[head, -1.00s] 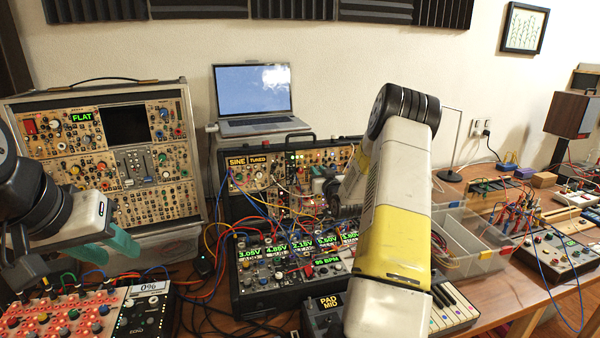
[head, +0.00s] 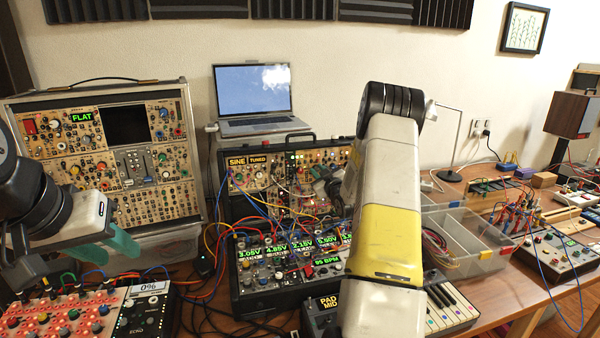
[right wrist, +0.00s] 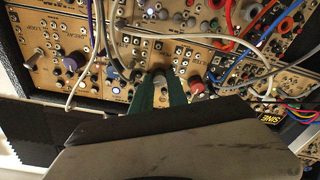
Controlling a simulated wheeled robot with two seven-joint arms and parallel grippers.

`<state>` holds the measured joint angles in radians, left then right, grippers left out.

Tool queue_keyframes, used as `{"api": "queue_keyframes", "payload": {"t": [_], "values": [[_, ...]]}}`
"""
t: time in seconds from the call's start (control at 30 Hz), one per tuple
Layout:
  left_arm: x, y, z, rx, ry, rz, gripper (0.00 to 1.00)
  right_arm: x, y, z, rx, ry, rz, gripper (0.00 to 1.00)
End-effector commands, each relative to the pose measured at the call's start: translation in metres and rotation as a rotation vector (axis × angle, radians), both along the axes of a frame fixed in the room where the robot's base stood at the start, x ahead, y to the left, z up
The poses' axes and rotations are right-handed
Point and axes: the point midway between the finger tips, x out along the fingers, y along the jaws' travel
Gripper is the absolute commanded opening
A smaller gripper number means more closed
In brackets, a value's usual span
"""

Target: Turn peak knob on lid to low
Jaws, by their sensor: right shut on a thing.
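The upright lid (head: 232,209) of the middle case holds a wooden-coloured synth panel with SINE and TUNED displays. My right gripper (right wrist: 160,92) is at this panel, its green fingers shut on a small knob (right wrist: 159,76) with a greyish top. In the head view, my right arm covers the right part of the lid and most of that gripper. My left gripper (head: 122,243) is at the far left, away from the lid, above the small boxes; its finger gap is unclear.
Patch cables (right wrist: 225,40) cross the panel close to the fingers. A red-topped knob (right wrist: 197,87) sits just right of the gripper. The case base (head: 240,290) with voltage displays lies below the lid. A laptop (head: 252,100) stands behind, and a clear divided bin (head: 480,262) is to the right.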

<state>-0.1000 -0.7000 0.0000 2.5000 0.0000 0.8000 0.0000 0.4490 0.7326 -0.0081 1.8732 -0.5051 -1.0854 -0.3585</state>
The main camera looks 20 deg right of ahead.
Motion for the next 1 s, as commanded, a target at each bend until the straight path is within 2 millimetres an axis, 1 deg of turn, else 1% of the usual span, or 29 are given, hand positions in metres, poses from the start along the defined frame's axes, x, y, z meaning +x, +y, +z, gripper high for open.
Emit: {"api": "queue_keyframes", "payload": {"t": [0.7,1.0], "values": [[0.0000,0.0000,0.0000,0.000,0.000,0.000,0.36,-0.0003,0.0000,-0.0005,-0.674,0.040,0.072,0.00],[0.0000,0.0000,0.0000,0.000,0.000,0.000,0.36,-0.0004,0.0002,-0.0007,-0.915,0.055,0.099,0.00]]}}
